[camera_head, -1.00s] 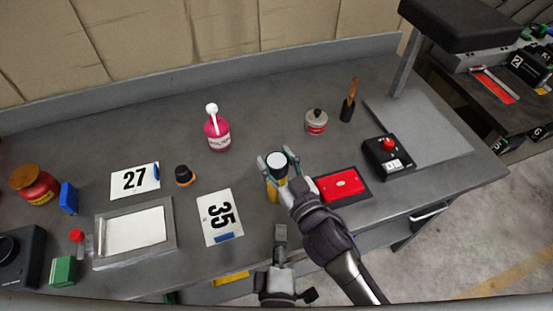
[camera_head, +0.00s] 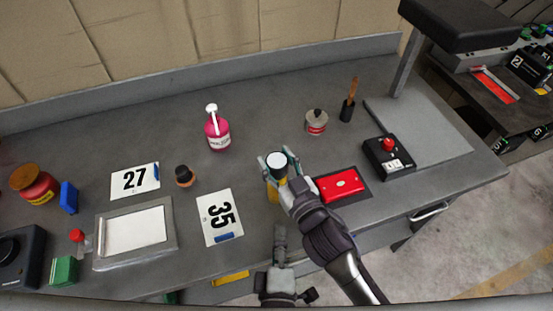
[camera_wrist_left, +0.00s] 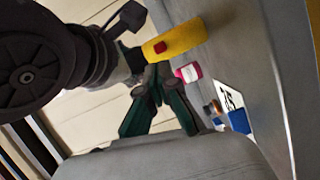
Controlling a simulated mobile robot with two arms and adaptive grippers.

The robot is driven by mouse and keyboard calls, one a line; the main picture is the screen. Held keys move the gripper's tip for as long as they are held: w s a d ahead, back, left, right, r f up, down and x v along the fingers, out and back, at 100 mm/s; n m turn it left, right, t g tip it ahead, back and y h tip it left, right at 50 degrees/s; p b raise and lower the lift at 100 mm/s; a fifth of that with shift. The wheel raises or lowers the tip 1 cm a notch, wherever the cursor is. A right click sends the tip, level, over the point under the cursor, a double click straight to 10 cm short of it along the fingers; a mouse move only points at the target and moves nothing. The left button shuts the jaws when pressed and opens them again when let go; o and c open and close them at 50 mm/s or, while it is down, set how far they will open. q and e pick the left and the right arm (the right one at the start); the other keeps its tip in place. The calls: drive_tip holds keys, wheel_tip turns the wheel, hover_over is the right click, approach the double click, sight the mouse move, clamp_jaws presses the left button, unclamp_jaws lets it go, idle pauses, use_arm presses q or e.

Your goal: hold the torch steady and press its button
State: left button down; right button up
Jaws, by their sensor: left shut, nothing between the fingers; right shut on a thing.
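The torch (camera_head: 277,165) shows its pale round lens and black head upward in the head view, with a bit of yellow body below. In the left wrist view the yellow torch (camera_wrist_left: 184,35) shows a red button (camera_wrist_left: 160,46) on its side. My right gripper (camera_head: 278,170) is shut around the torch and holds it over the front part of the bench. My left gripper (camera_head: 280,232) is lower, near the bench's front edge, shut and empty. In the left wrist view its fingertips (camera_wrist_left: 152,80) meet below the torch, apart from the button in the picture.
A red box on a dark mat (camera_head: 342,186) lies just right of my right gripper. A pink bottle (camera_head: 218,133), a tin (camera_head: 316,121) and a black box with a red knob (camera_head: 387,157) stand farther off.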

use_arm(q)
drive_tip(key=m+h, duration=0.1)
drive_tip(key=m, duration=0.1)
drive_tip(key=d+m+h, duration=0.1)
drive_tip(key=shift+w+d+r+t+h, duration=0.1)
drive_tip(key=shift+w+r+t+h, duration=0.1)
drive_tip(key=shift+r+t+h, duration=0.15)
drive_tip(key=m+h, duration=0.1)
drive_tip(key=m, duration=0.1)
drive_tip(key=d+m+h, duration=0.1)
drive_tip(key=m, duration=0.1)
drive_tip(key=m+h, duration=0.1)
drive_tip(key=h, duration=0.1)
drive_tip(key=shift+s+d+f+m, duration=0.15)
drive_tip(key=shift+d+f+m, duration=0.15)
drive_tip(key=shift+d+m, duration=0.1)
drive_tip(key=m, duration=0.1)
drive_tip(key=m+g+h, duration=0.1)
drive_tip(key=shift+d+f+m, duration=0.25)
drive_tip(key=shift+f+m, duration=0.05)
drive_tip(key=shift+f, duration=0.1)
drive_tip(key=shift+w+g+h, duration=0.2)
drive_tip(key=shift+g+h, duration=0.05)
drive_tip(key=shift+w+a, duration=0.45)
drive_tip(key=shift+w, duration=0.85)
drive_tip(key=shift+w+a, duration=0.4)
drive_tip(key=shift+w, duration=0.85)
drive_tip(key=shift+w+a, duration=0.45)
drive_tip(key=shift+w, duration=0.85)
drive_tip(key=shift+w, duration=0.1)
